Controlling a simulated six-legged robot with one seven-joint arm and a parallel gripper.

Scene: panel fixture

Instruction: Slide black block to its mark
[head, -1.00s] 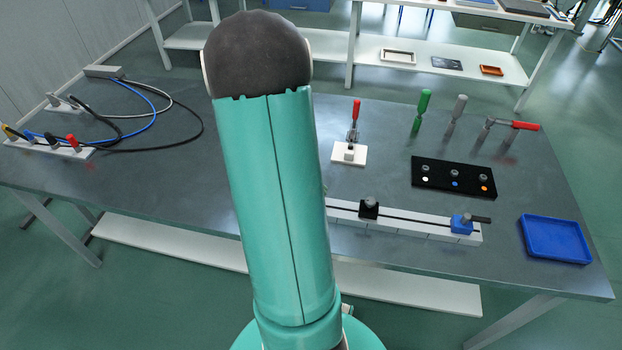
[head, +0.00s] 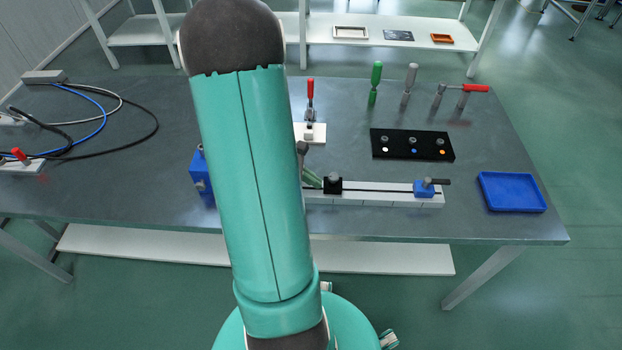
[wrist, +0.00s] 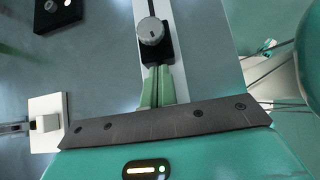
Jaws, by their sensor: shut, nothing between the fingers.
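The black block (head: 333,188) with a grey knob on top sits on the white slotted rail (head: 380,201), left of the blue block (head: 425,189). In the wrist view the black block (wrist: 152,42) is straight ahead of my fingertips. My gripper (head: 318,183) has green fingers, shut and empty, at the left side of the black block. In the wrist view the fingertips (wrist: 158,70) are at the block's near face; I cannot tell whether they touch it. Thin lines cross the rail's front, but I cannot tell which is the mark. My arm hides the rail's left part.
A red-handled clamp (head: 310,105) stands behind the rail. A black panel (head: 412,144) with knobs is behind it at the right. A blue tray (head: 512,192) lies at the right. A blue box (head: 200,180) shows left of my arm. Cables lie at far left.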

